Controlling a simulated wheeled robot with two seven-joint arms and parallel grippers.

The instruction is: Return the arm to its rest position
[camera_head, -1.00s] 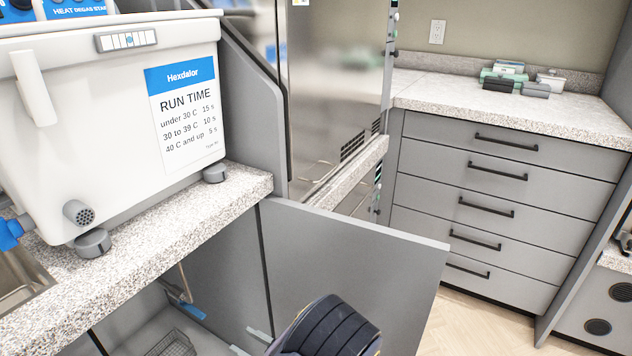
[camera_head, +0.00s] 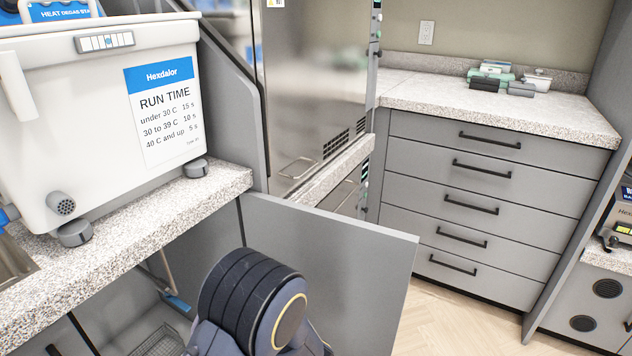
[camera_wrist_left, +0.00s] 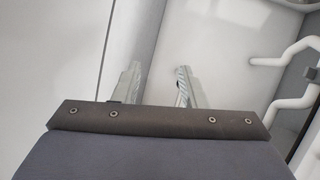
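My left arm shows as a dark, ribbed rounded link at the bottom middle of the head view, in front of a grey cabinet door (camera_head: 345,245). Its gripper is out of that picture. In the left wrist view my left gripper (camera_wrist_left: 158,85) shows two metal fingers standing apart, with nothing between them. Pale panels lie beyond the fingers. My right arm and right gripper are in neither view.
The grey door stands open below the speckled counter (camera_head: 150,215), close to my arm link. A white Hexdalor bath (camera_head: 100,120) stands on that counter. A drawer cabinet (camera_head: 480,205) is at the right. White bent pipes (camera_wrist_left: 290,100) show in the wrist view.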

